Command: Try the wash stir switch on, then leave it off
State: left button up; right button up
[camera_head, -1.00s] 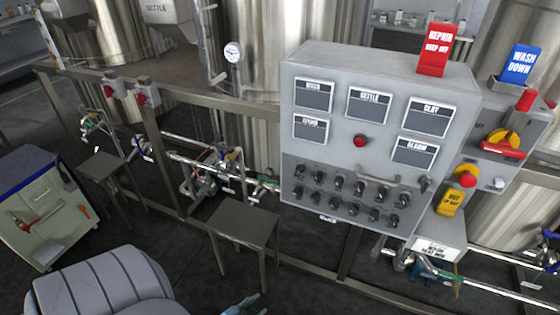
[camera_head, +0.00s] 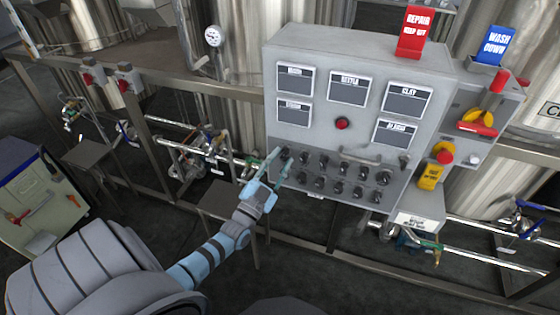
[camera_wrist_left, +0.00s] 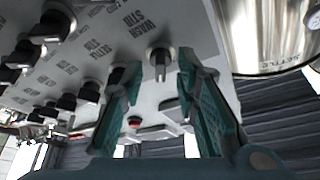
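In the left wrist view, a switch (camera_wrist_left: 160,62) sits just under a printed label reading WASH STIR (camera_wrist_left: 137,18). My left gripper (camera_head: 283,157) is at the left end of the upper switch row, its two teal fingers apart. In the left wrist view the open fingers (camera_wrist_left: 160,68) straddle the line to that switch, one on each side. Contact cannot be made out. In the head view the fingers partly cover the leftmost switches. My right gripper is out of view.
Other switches (camera_head: 322,162) stand close to the right. A red lamp (camera_head: 342,123) and dark label plates (camera_head: 346,88) are above. A handle bar (camera_head: 374,160), a red-and-yellow switch (camera_head: 478,120) and a yellow-tagged red button (camera_head: 443,153) lie farther right. A stool (camera_head: 222,200) stands below.

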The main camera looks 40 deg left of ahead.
pick_arm(q)
jog(key=shift+w+r, duration=0.1)
jog(key=shift+w, duration=0.05)
grip_shut()
